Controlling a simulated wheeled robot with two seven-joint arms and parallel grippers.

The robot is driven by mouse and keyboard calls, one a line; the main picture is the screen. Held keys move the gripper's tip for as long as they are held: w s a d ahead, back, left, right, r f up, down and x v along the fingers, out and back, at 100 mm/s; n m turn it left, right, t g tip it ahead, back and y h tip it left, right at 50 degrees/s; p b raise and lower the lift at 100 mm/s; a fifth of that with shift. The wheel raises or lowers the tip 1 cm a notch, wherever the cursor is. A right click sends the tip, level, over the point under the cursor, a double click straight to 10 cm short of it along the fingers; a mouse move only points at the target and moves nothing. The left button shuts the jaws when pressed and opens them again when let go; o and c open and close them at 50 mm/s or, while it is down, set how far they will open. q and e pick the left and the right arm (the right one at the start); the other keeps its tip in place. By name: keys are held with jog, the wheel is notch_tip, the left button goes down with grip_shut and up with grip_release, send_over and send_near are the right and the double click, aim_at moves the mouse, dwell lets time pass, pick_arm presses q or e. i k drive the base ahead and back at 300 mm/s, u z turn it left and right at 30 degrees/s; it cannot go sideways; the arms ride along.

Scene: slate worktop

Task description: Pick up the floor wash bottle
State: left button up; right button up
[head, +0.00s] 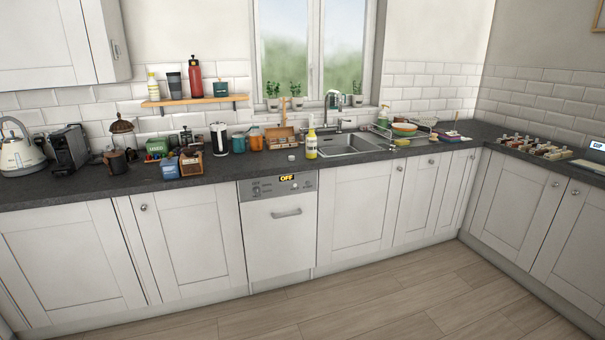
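A yellow bottle with a pale top (311,144) stands upright on the slate worktop, just left of the sink. A second bottle, white and yellow (153,88), stands upright on the wooden wall shelf at the left. The labels are too small to read, so I cannot tell for certain which one is the floor wash bottle. Neither of my grippers is in view, and nothing is holding either bottle.
The sink (345,145) and its tap (339,124) are right of the yellow bottle. A wooden box (280,138), an orange mug (256,141) and a French press (219,138) stand to its left. A dish rack with bowls (404,130) is farther right. The floor (350,312) in front is clear.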

aim_at(311, 141)
jog(key=u, duration=0.3)
jog(key=i, duration=2.15)
jog(key=u, duration=0.3)
